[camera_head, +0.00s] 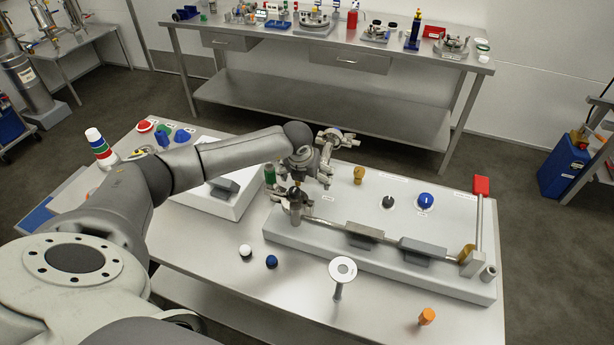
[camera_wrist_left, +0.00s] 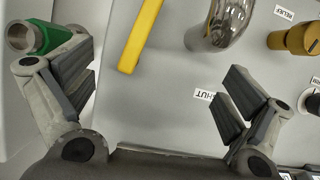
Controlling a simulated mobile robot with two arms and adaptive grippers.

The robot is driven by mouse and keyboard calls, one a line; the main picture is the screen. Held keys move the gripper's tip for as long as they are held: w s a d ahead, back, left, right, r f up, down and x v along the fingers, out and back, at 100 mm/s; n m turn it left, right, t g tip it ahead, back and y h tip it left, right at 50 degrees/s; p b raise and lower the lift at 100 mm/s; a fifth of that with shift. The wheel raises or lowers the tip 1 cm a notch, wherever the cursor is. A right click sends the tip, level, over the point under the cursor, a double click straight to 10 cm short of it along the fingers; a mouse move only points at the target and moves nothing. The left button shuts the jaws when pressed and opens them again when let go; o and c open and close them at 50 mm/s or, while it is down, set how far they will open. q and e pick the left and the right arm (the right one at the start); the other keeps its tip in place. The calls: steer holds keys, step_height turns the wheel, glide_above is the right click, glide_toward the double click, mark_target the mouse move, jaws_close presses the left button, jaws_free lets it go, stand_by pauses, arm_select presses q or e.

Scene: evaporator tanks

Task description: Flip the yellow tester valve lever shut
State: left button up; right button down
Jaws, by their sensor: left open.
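The yellow lever (camera_wrist_left: 140,35) is a straight flat bar, slanting in the upper middle of the left wrist view. A SHUT label (camera_wrist_left: 203,95) lies on the pale panel right of it and lower in the picture. My left gripper (camera_wrist_left: 155,85) is open and empty, its two fingers spread wide with the lever's lower end beyond the gap between them. In the head view my left gripper (camera_head: 322,160) is over the left part of the panel (camera_head: 430,235). I cannot make out the lever there. My right gripper is not in view.
A green-ended fitting (camera_wrist_left: 35,38) is close to the left finger. A shiny metal part (camera_wrist_left: 220,20) and a brass RELIEF knob (camera_wrist_left: 292,38) stand to the right. In the head view, a blue knob (camera_head: 425,200) and a front pipe (camera_head: 325,222) are on the panel.

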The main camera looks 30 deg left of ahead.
arm_select(q)
steer(key=v, duration=1.2)
steer(key=shift+c, duration=0.5)
